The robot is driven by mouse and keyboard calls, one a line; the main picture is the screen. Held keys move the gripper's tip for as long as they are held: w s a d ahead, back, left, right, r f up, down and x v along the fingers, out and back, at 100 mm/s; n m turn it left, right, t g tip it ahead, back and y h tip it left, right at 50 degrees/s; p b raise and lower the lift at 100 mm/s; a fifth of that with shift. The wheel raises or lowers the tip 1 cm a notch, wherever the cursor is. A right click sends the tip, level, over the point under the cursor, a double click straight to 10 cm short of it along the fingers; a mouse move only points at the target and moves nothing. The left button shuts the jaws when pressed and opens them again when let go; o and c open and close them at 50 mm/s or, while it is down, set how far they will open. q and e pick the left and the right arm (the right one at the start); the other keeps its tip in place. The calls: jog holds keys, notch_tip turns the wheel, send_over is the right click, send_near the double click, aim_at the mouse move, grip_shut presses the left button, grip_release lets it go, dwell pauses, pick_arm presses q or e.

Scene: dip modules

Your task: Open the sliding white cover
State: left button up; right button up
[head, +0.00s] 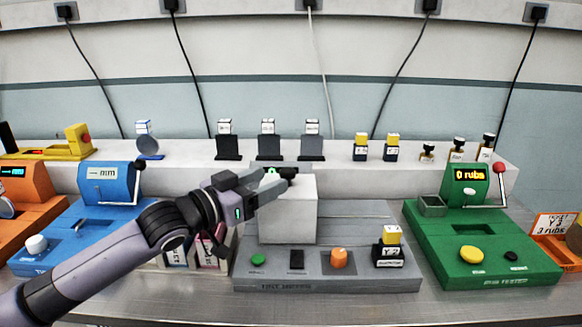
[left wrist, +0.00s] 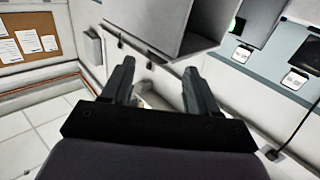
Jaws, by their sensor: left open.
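The white cover (head: 288,218) is a box-like block standing on the grey module (head: 350,275) in the middle of the bench. My left gripper (head: 284,176) is at the top of the cover, reaching over it from the left. In the left wrist view its two fingers (left wrist: 158,68) are spread with nothing visible between them. A pale box-shaped edge shows just beyond the fingers there; I cannot tell if it is the cover. Whether the fingers touch the cover is unclear. What lies under the cover is hidden. My right gripper is not in view.
The grey module carries a green button (head: 258,258), a black switch (head: 297,258), an orange knob (head: 339,259) and a yellow-topped bottle (head: 391,236). A blue machine (head: 100,220) stands left, a green machine (head: 480,240) right. Bottles line the raised shelf (head: 340,160) behind.

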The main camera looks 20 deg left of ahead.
aim_at(282, 174)
pick_arm(q)
jog(key=x, duration=0.4)
jog(key=shift+w+d+r+p, duration=0.1)
jog(key=shift+w+d+p, duration=0.1)
jog(key=shift+p, duration=0.15)
jog(key=shift+x, duration=0.85)
